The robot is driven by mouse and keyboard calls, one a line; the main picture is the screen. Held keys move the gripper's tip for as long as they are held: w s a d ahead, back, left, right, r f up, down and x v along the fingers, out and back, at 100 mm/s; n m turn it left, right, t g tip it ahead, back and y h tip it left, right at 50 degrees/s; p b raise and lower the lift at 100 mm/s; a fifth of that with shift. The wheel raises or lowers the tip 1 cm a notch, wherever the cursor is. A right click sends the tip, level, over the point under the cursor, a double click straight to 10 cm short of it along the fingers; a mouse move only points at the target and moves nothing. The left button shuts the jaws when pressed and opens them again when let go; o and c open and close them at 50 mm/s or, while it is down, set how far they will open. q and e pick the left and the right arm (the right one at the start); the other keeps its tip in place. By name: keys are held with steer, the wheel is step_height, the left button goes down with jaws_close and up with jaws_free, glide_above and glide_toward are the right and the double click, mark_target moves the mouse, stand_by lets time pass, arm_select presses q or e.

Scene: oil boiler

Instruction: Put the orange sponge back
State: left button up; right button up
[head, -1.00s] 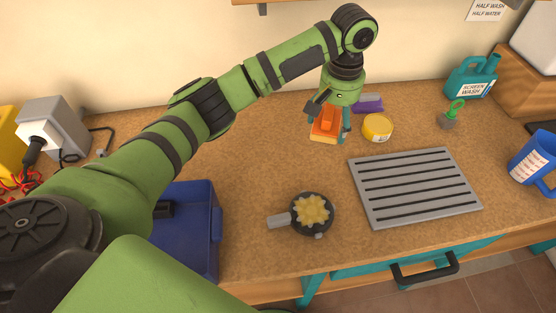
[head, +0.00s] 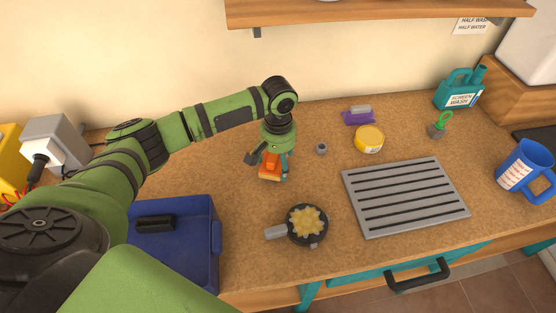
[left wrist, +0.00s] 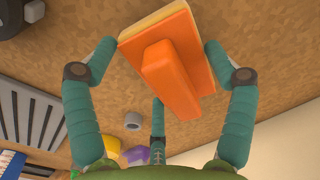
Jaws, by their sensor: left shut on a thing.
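The orange sponge (head: 270,168) has an orange block with a raised handle and a thin yellowish layer. My left gripper (head: 268,165) points down over the counter and is shut on the sponge. In the left wrist view the sponge (left wrist: 178,75) sits between the teal fingers, its handle facing the palm. I cannot tell whether its underside touches the counter. My right gripper is not in view.
A small grey ring (head: 321,149), a purple brush-like item (head: 357,117) and a yellow tin (head: 369,139) stand to the right. The counter (head: 225,170) around the sponge is clear.

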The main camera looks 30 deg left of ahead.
mark_target(279, 162)
arm_select(q)
steer(key=shift+f, duration=0.7)
steer(key=shift+f, duration=0.15)
steer(key=o, duration=0.9)
steer(key=shift+c, duration=0.2)
step_height(279, 162, up, 12)
steer(key=b, duration=0.1)
steer(key=shift+r, duration=0.2)
